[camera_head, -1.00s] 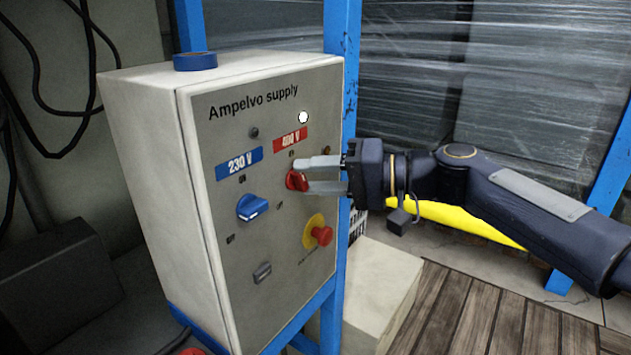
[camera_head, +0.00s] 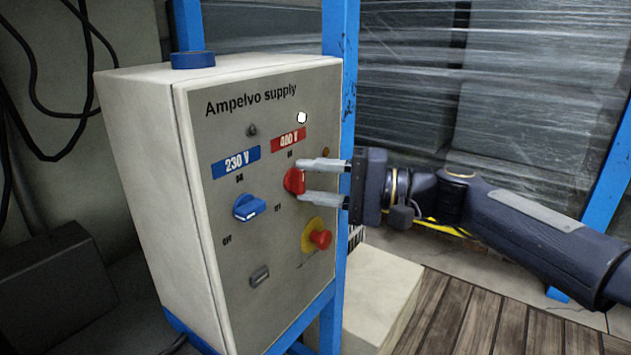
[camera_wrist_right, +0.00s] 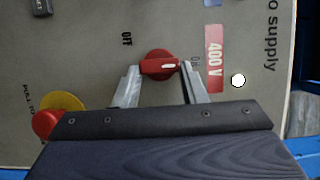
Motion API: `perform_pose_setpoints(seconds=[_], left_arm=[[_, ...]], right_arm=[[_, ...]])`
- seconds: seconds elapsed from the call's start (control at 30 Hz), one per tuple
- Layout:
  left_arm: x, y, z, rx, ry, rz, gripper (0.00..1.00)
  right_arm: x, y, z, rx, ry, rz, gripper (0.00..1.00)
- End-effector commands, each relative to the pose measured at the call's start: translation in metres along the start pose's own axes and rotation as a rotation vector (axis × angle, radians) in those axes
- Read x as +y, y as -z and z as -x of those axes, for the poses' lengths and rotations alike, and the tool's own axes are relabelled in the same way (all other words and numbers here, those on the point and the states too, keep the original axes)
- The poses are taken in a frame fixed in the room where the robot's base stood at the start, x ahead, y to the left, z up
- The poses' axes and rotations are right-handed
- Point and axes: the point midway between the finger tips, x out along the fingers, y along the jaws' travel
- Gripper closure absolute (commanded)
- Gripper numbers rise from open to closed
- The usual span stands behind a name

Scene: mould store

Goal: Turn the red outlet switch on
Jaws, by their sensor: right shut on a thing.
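The red outlet switch (camera_head: 292,181) is a round knob with a raised handle, on the grey front panel under the red 400 V label (camera_head: 289,139). In the right wrist view, the red switch (camera_wrist_right: 160,65) has its handle's white mark pointing towards the 400 V label and the ON mark, away from OFF. My right gripper (camera_head: 302,180) is shut on the switch, one finger at each end of the handle. It also shows in the right wrist view (camera_wrist_right: 159,70); a fingertip partly covers the ON mark. My left gripper is not in view.
The blue switch (camera_head: 249,208) is to the left under the 230 V label. A red emergency button (camera_head: 320,239) on a yellow disc sits just below my right gripper. A white round lamp (camera_head: 302,118) is above. Blue tape (camera_head: 193,60) lies on the cabinet top.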

Motion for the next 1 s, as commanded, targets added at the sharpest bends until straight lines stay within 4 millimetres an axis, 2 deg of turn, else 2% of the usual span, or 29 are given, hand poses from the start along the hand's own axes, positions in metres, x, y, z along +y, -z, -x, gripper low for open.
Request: perform_pose_setpoints(seconds=[0.2, 0.23, 0.4, 0.73, 0.87, 1.0], left_arm=[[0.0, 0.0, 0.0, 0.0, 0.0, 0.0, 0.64], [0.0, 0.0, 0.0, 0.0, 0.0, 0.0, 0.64], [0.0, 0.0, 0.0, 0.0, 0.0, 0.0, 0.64], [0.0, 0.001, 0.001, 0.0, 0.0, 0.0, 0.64], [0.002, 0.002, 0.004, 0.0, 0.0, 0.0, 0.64], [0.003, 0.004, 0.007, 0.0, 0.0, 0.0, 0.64]], right_arm=[[0.001, 0.0, 0.0, -0.001, -0.001, -0.004, 0.85], [0.001, 0.0, 0.0, -0.001, -0.001, -0.004, 0.61], [0.001, 0.0, 0.0, -0.001, -0.001, -0.003, 0.4], [0.0, 0.0, 0.004, 0.001, -0.001, -0.001, 0.4], [-0.001, 0.001, 0.022, 0.003, -0.001, -0.001, 0.4], [-0.001, 0.001, 0.048, 0.005, -0.002, -0.002, 0.4]])
